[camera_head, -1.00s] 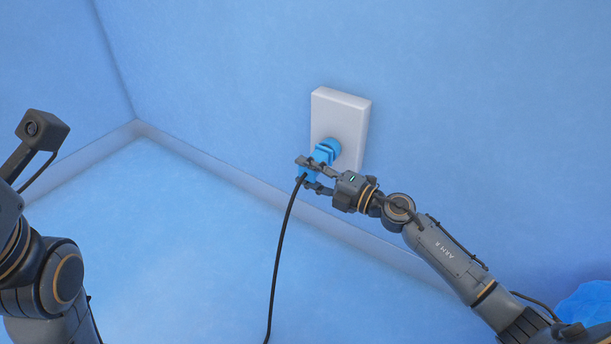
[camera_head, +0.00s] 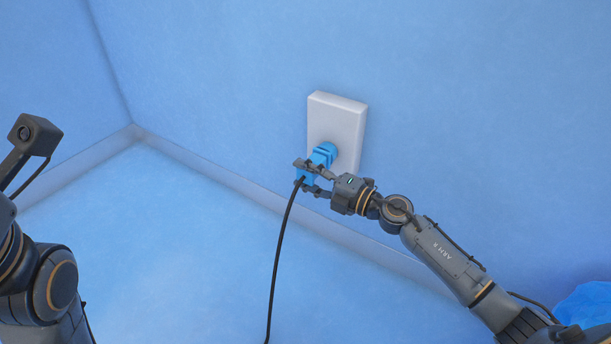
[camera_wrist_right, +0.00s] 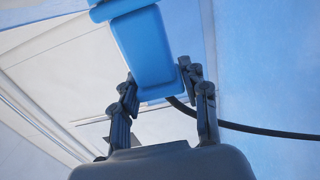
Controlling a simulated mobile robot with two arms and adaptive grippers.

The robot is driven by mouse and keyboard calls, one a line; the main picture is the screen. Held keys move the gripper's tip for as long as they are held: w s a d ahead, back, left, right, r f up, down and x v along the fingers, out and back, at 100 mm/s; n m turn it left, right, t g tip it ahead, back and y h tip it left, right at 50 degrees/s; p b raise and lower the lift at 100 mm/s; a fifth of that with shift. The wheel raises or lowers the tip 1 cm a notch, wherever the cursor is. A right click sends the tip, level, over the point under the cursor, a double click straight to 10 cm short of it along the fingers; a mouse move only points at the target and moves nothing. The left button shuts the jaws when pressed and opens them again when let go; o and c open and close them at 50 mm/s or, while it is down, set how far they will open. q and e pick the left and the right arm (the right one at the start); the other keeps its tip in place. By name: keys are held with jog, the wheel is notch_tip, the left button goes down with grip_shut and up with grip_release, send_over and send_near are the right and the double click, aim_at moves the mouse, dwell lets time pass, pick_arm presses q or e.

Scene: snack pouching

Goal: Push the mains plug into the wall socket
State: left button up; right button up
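The wall socket is a white plate (camera_head: 345,112) on the blue wall, with a blue face near its lower part. The mains plug (camera_head: 322,156) is blue, with a black cable (camera_head: 281,235) hanging from its rear. Its front end is up against the socket face in the head view; how deep it sits cannot be told. My right gripper (camera_head: 303,177) is shut on the plug from the right, fingers on either side of its body. The right wrist view shows the blue plug (camera_wrist_right: 143,48) between the fingers (camera_wrist_right: 160,90). My left gripper is out of view.
My left arm (camera_head: 40,285) is at the left edge, clear of the socket. A pale skirting (camera_head: 215,182) runs along the wall's foot. A blue crumpled thing (camera_head: 588,303) lies at the lower right. The floor in the middle is clear apart from the cable.

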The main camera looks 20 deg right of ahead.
jog(key=o, duration=0.3)
jog(key=shift+o, duration=0.2)
